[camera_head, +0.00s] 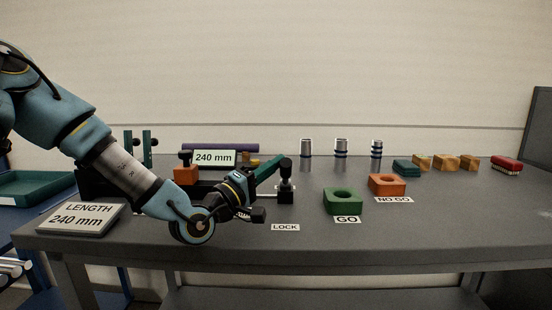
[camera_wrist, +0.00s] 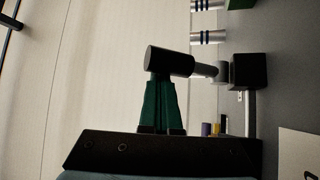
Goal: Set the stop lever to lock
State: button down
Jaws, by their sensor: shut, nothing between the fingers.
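The stop lever (camera_head: 286,170) stands upright near the middle of the table, behind the LOCK label (camera_head: 285,227). In the wrist view, it has a black cylindrical knob (camera_wrist: 170,61) on a grey shaft, which rises from a dark block (camera_wrist: 248,70). My gripper (camera_head: 287,161) reaches in from the left with its green fingers at the knob. In the wrist view the shut green fingers (camera_wrist: 162,78) end against or just behind the knob. The tips are partly hidden, so I cannot tell whether they touch. Nothing is held between them.
A green GO block (camera_head: 343,202) and an orange NO GO block (camera_head: 387,184) stand to the right. Banded cylinders (camera_head: 341,148) stand behind. An orange block (camera_head: 186,174) and a 240 mm sign (camera_head: 215,158) are left of the lever. The table front right is clear.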

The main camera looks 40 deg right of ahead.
jog(key=shift+s+a+f, duration=0.1)
jog(key=shift+s+f, duration=0.15)
jog(key=shift+s, duration=0.05)
dwell(0.4)
jog(key=b+v, duration=0.1)
jog(key=v, duration=0.9)
jog(key=shift+w+a+b, duration=0.1)
jog(key=shift+a+b, duration=0.2)
jog(key=shift+a, duration=0.1)
